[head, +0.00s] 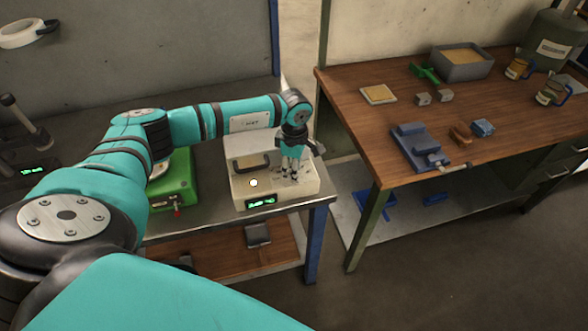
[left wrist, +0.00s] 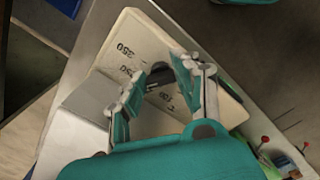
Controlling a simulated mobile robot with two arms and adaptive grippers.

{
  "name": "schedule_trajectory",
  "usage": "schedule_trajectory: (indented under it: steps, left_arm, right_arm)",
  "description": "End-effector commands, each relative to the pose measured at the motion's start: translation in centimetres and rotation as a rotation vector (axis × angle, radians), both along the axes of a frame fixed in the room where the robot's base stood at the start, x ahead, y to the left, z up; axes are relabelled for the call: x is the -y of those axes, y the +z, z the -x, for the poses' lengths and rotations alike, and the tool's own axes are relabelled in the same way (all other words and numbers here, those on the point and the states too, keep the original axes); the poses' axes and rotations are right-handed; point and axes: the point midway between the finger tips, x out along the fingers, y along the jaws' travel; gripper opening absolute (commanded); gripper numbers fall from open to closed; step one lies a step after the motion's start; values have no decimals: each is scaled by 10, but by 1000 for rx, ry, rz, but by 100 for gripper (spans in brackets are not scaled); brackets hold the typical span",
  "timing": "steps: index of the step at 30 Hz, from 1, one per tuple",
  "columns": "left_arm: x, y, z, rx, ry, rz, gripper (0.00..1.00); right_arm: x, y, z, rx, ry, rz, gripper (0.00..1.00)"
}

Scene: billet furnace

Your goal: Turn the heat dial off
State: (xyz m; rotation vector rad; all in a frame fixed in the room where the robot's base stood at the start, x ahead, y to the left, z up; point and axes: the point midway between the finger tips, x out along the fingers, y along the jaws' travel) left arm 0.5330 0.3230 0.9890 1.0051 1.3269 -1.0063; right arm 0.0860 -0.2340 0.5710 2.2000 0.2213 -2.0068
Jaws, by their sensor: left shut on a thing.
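The cream billet furnace (head: 240,188) stands on the left bench, with a green-lit display (head: 261,200) on its front and a dark handle (head: 252,162) on top. My left gripper (head: 289,172) points down at the right part of its top. In the left wrist view the dark heat dial (left wrist: 158,78) sits between the fingertips of my left gripper (left wrist: 160,85), which is shut on it. Printed numbers, one reading 250, surround the dial on the cream panel (left wrist: 118,38). The dial's pointer is hidden by the fingers. My right gripper is out of view.
A green machine (head: 178,185) with a red knob stands left of the furnace, partly behind my arm. A wooden workbench (head: 400,100) to the right carries a blue-grey vise (head: 418,147), a grey bin (head: 462,65) and mugs. Open floor lies in front.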

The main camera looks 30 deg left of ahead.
Motion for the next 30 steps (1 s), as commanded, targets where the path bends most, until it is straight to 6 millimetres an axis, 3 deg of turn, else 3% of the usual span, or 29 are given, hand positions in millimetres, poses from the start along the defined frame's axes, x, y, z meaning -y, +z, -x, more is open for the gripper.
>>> schedule_trajectory:
  steps: [30]
  left_arm:
    - [-3, -1, -4, 4, 931, 1, 0]
  right_arm:
    - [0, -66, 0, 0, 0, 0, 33]
